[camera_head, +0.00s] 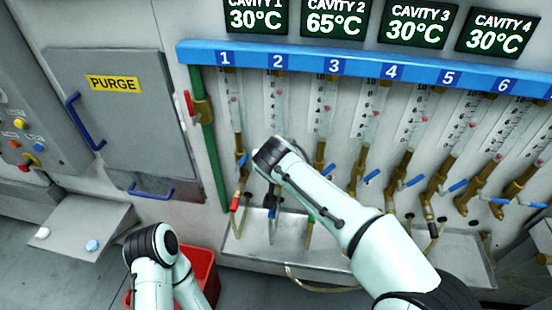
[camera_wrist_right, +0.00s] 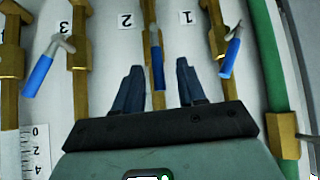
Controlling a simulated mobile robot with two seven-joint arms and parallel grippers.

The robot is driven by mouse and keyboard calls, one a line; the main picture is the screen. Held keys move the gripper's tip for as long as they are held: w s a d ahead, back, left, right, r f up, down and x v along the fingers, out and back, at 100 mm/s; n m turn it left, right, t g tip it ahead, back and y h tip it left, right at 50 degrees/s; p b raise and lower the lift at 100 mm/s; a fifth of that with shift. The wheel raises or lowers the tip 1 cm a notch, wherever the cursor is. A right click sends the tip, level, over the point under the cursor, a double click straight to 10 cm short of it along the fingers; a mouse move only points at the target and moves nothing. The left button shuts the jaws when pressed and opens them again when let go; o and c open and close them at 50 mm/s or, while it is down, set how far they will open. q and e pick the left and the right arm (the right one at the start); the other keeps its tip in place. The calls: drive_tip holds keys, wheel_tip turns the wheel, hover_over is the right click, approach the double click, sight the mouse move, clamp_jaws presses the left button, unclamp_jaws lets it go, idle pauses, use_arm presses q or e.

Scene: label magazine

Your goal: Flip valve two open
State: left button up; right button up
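In the right wrist view, the blue lever of valve two (camera_wrist_right: 157,68) sits on the brass pipe beside the label 2 and appears roughly in line with that pipe. My right gripper (camera_wrist_right: 158,88) is open, with one dark finger on each side of this lever. I see no clear contact between fingers and lever. In the head view my right arm reaches up from the lower right to column 2 (camera_head: 277,62); its wrist hides valve two and the gripper. My left arm shows at the lower left, with its gripper out of view.
The blue levers of valve one (camera_wrist_right: 231,52) and valve three (camera_wrist_right: 40,72) stand slanted on either side. A green pipe (camera_wrist_right: 268,60) runs beside valve one. A trough (camera_head: 262,250) with hoses lies below the valves. A red bin (camera_head: 204,272) stands by my left arm.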

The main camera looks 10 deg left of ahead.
drive_tip(key=shift+r, duration=0.15)
use_arm(q)
drive_tip(key=shift+s+f+b, duration=0.5)
drive_tip(key=shift+f+b, duration=0.1)
drive_tip(key=shift+f, duration=0.15)
use_arm(e)
drive_tip(key=v, duration=1.3)
drive_tip(key=shift+r, duration=0.1)
